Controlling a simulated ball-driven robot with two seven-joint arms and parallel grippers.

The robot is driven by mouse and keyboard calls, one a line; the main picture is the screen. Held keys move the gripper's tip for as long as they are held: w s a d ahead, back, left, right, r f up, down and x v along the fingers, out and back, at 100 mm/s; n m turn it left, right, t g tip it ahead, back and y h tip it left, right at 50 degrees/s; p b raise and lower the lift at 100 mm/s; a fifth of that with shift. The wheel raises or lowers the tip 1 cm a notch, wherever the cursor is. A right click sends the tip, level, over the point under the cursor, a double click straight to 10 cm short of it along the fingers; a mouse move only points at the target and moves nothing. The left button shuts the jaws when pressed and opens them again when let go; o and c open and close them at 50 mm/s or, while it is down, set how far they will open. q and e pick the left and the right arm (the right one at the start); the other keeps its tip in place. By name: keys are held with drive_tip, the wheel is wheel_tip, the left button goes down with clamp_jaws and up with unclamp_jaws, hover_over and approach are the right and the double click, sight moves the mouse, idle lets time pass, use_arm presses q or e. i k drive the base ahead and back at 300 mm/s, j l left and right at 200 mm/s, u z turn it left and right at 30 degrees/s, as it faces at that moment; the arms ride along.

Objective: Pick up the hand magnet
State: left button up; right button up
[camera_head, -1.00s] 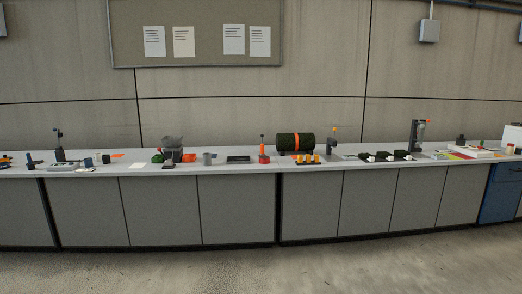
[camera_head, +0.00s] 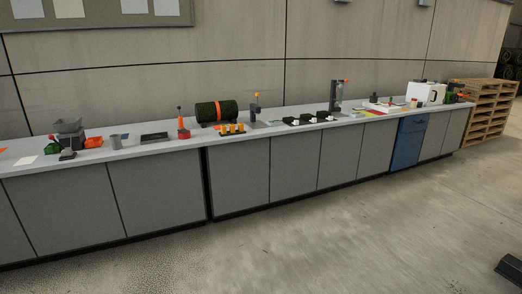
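I cannot tell for certain which item is the hand magnet from this distance. A small upright tool with a red base and a thin orange-tipped stem (camera_head: 183,124) stands on the long counter, left of a dark green roll; I cannot tell if it is the magnet.
The grey counter (camera_head: 240,184) runs along the wall. It bears a green roll with an orange band (camera_head: 216,111), a dark tray (camera_head: 154,137) and a grey hopper (camera_head: 69,127). A blue cabinet (camera_head: 408,145) and wooden pallets (camera_head: 487,112) stand right. The floor before the counter is open.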

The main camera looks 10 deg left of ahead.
sight(181, 119)
drive_tip(key=i+j+u, duration=0.4)
drive_tip(key=i, duration=0.35)
drive_tip(key=i+u, duration=0.4)
drive_tip(key=i, duration=0.35)
